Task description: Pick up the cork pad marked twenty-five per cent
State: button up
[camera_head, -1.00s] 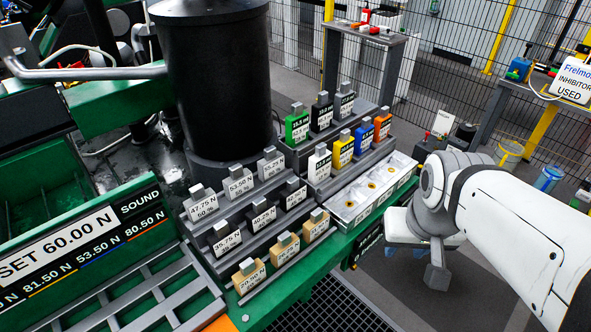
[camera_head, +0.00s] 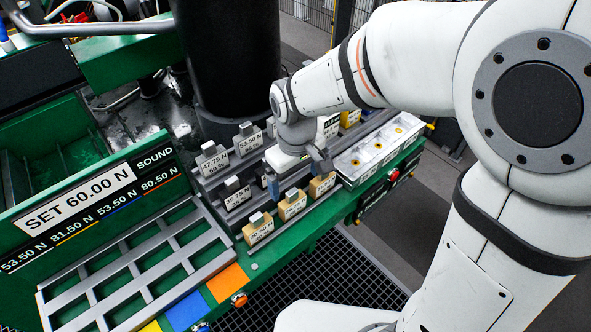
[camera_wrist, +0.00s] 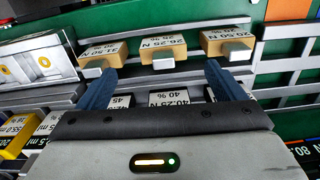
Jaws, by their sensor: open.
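Three tan cork pads with grey knobs stand in a row on the front step of the rack. The middle cork pad (camera_head: 291,208) reads 26.25 N, with what looks like 25 % under it; it also shows in the wrist view (camera_wrist: 160,48). The left cork pad (camera_head: 257,231) and the right cork pad (camera_head: 321,187) flank it in the head view. My gripper (camera_head: 298,180) is open and empty, just behind and above the row. In the wrist view its blue fingers (camera_wrist: 162,72) stand either side of the middle pad's knob, apart from it.
Dark grey pads (camera_head: 236,194) stand on the step behind, close under my gripper. A white tray (camera_head: 368,157) with gold discs lies right of the rack. An empty slotted grey rack (camera_head: 140,262) lies at front left. A black column (camera_head: 230,60) rises behind.

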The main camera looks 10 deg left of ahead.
aim_at(292, 191)
jog(key=shift+s+a+f, duration=0.15)
jog(key=shift+a+f, duration=0.2)
jog(key=shift+a, duration=0.35)
jog(key=shift+a+f, duration=0.1)
jog(key=shift+f, duration=0.25)
jog(key=f, duration=0.4)
jog(key=f+p, duration=0.1)
jog(key=f, duration=0.2)
jog(key=shift+w+d, duration=0.25)
jog(key=shift+d, duration=0.1)
jog(key=c, duration=1.1)
